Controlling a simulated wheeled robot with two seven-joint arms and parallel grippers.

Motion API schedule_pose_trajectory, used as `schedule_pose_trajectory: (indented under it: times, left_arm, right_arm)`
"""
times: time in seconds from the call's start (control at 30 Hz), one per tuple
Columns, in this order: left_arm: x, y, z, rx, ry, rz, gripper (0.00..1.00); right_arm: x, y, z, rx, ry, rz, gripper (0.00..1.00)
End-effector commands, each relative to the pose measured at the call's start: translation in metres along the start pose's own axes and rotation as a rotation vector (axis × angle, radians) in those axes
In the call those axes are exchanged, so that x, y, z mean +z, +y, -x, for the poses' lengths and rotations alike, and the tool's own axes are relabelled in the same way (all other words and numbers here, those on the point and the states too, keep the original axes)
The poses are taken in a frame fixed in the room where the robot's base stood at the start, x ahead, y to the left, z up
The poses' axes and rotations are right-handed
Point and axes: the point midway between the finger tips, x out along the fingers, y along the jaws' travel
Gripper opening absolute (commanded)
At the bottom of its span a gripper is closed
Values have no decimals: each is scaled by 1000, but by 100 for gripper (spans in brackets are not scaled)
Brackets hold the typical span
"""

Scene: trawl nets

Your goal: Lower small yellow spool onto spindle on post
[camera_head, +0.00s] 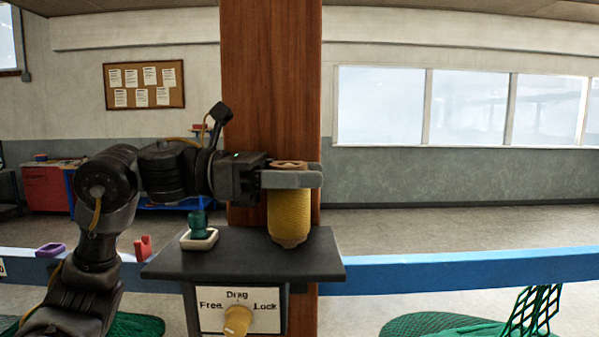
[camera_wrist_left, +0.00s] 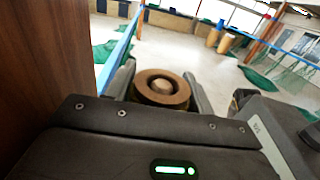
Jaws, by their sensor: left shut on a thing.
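A small yellow spool (camera_head: 289,215) stands upright at the right part of a dark shelf (camera_head: 215,262) fixed to the wooden post (camera_head: 270,60). My left gripper (camera_head: 305,178) is shut on the spool near its upper flange. In the left wrist view the spool's brown top ring (camera_wrist_left: 162,88) sits between the two fingers, with a pale round tip in its centre hole. The spool's lower end is at the shelf top; I cannot tell whether it touches. The spindle's lower part is hidden by the spool. My right gripper is not in view.
A green spool (camera_head: 198,224) stands in a pale tray (camera_head: 199,239) on the shelf's left. A yellow knob (camera_head: 238,320) sits on the Drag panel below. A blue rail (camera_head: 450,270) runs behind, bearing a red holder (camera_head: 143,247) and a purple ring (camera_head: 50,250). Green nets (camera_head: 530,310) lie beyond.

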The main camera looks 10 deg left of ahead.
Motion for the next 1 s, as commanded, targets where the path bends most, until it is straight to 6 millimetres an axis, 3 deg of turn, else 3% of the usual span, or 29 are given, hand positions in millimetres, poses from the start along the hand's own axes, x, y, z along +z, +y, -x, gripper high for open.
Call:
schedule_pose_trajectory:
  times: [0.53,0.57,0.7,1.0]
  left_arm:
    - [-9,0,0,0,-1,-1,24]
    - [-9,0,0,0,-1,-1,57]
    - [-9,0,0,0,-1,-1,75]
    - [-10,0,1,0,0,0,79]
  right_arm:
    - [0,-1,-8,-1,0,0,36]
    - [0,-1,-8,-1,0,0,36]
    - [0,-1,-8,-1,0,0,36]
    - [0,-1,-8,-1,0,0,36]
